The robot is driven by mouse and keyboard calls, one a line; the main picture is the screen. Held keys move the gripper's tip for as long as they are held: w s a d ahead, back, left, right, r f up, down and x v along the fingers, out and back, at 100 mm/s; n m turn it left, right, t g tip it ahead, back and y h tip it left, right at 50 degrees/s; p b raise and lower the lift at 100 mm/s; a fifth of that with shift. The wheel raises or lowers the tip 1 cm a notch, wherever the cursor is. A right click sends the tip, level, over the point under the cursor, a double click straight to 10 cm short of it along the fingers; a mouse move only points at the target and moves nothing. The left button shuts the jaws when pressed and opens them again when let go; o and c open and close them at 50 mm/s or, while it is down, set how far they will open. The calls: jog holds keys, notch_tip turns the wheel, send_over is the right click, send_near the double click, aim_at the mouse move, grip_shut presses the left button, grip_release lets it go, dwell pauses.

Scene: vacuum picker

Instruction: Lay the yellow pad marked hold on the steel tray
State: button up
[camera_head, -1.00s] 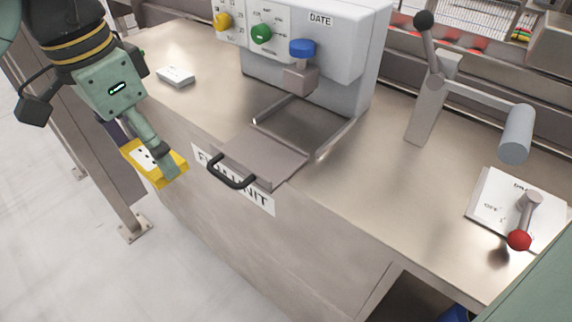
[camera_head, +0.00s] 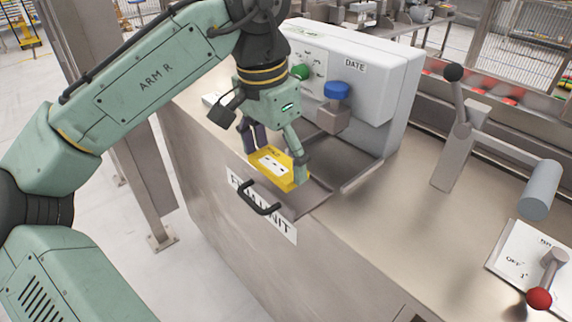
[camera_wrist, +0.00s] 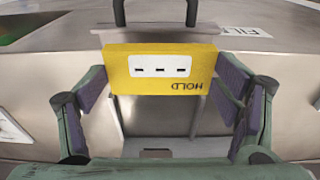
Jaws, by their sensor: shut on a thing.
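The yellow pad (camera_head: 279,170) has a white label, and the wrist view shows the word HOLD on its face (camera_wrist: 150,88). My gripper (camera_head: 275,163) is shut on the pad, with a finger at each end of it. The pad is over the steel tray (camera_head: 298,205), a flat grey plate with a black handle (camera_head: 258,198) at its front. The pad hides part of the tray. I cannot tell whether the pad touches it. In the wrist view the handle (camera_wrist: 155,22) lies beyond the pad.
The white machine (camera_head: 385,75) with coloured knobs, marked DATE, stands behind the tray. A tall lever (camera_head: 453,150) with a grey cylinder stands to the right. A white plate with a red-knobbed lever (camera_head: 539,297) is at the far right. The counter (camera_head: 390,220) between is clear.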

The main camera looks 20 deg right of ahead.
aim_at(285, 161)
jog(key=shift+d, duration=0.3)
jog(key=shift+d+f+p, duration=0.2)
jog(key=shift+d+f, duration=0.1)
jog(key=shift+f, duration=0.65)
jog(key=shift+d+f+p, duration=0.2)
jog(key=shift+d+f, duration=0.1)
jog(key=shift+f, duration=0.6)
jog(key=shift+f, duration=0.2)
jog(key=o, duration=1.1)
jog(key=shift+w, duration=0.1)
jog(key=r, duration=0.4)
jog(key=a+r, duration=0.1)
jog(key=r, duration=0.7)
jog(key=shift+s+a+r, duration=0.2)
jog(key=shift+s, duration=0.1)
